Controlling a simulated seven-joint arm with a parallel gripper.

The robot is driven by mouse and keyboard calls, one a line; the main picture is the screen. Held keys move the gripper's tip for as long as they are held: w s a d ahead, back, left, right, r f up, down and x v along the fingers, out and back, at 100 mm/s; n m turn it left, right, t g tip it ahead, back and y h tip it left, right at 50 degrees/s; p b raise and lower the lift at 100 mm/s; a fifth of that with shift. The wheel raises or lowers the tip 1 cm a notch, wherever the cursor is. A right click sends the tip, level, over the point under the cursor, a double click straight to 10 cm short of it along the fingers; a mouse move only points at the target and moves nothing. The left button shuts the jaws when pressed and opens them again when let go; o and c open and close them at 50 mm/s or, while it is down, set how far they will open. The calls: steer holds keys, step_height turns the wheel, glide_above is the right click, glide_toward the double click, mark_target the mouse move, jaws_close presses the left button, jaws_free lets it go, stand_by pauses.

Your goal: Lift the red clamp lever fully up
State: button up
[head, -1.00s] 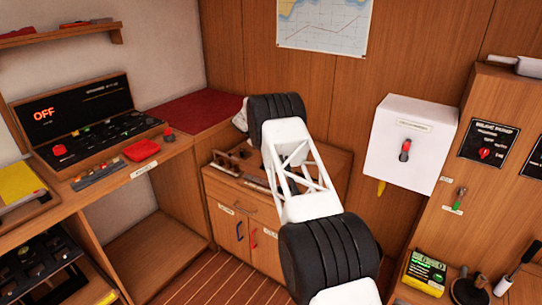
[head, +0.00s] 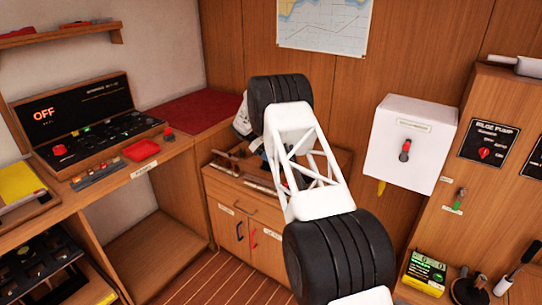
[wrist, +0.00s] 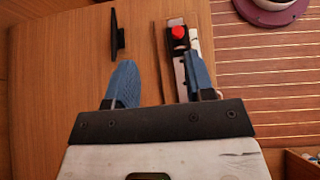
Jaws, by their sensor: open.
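In the wrist view, a small red part (wrist: 178,32), which looks like the clamp lever, sits on a black fitting on a narrow pale strip above and beyond my right finger. How far it is raised cannot be told. My gripper (wrist: 159,60) has two blue fingers spread wide apart, with nothing between them. The right finger overlaps the pale strip in the picture; contact cannot be told. In the head view, my arm hides most of my gripper and the red part cannot be made out.
A black bar (wrist: 116,35) lies left of the red part, beyond my left finger. A purple round object (wrist: 270,8) is at the top right. In the head view, the wooden cabinet (head: 235,208) stands below my arm, and a white box (head: 410,145) hangs at right.

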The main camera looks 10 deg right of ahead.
steer(key=shift+c, duration=0.3)
steer(key=shift+f, duration=0.1)
steer(key=c, duration=0.5)
steer(key=shift+s+d+f+y, duration=0.2)
steer(key=shift+d+f+y, duration=0.05)
steer(key=shift+y, duration=0.35)
jaws_close()
steer(key=w+d+r+t+y, duration=0.7)
steer(key=w+d+t+y, duration=0.1)
steer(key=t+y, duration=0.6)
steer(key=shift+w+d+r, duration=0.25)
steer(key=shift+d+r, duration=0.1)
steer(key=shift+d, duration=0.2)
